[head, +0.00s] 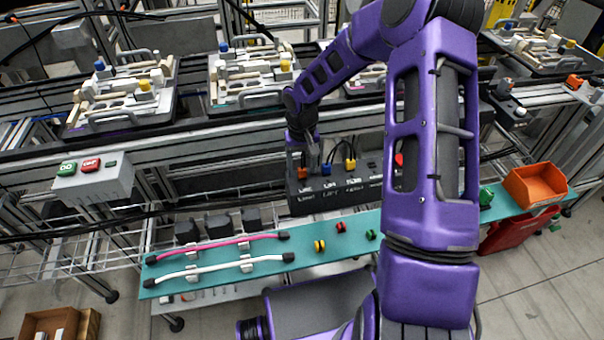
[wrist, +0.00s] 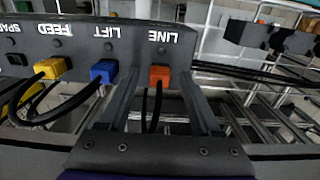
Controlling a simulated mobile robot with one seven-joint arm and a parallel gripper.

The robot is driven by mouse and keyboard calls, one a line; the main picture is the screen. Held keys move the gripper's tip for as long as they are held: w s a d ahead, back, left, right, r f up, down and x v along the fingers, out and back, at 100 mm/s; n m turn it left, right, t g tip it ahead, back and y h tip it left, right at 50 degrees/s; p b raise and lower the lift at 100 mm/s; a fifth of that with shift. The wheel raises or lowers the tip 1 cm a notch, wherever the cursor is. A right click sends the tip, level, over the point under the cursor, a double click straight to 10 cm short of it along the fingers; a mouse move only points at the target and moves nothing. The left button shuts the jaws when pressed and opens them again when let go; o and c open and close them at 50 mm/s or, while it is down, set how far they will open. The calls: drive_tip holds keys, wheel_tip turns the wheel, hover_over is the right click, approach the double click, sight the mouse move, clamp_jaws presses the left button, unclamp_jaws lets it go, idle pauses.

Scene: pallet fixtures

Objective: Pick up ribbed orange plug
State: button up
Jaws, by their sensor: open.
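The ribbed orange plug (wrist: 159,76) sits in the socket marked LINE on a black connector box (wrist: 75,32), with a dark cable hanging from it. In the head view the orange plug (head: 302,173) is at the box's left end, partly hidden by my gripper (head: 309,157). In the wrist view my gripper (wrist: 162,92) is open, with one finger on each side of the plug. Small gaps seem to show between fingers and plug; I cannot tell whether either finger touches it.
A blue plug (wrist: 103,72) in LIFT and a yellow plug (wrist: 52,68) in FEED sit beside the orange one. A teal shelf (head: 215,282) in front holds pink and white cables and small coloured parts. An orange bin (head: 536,184) stands at its right end.

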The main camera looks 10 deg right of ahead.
drive_tip(key=shift+c, duration=0.3)
clamp_jaws()
idle(0.4)
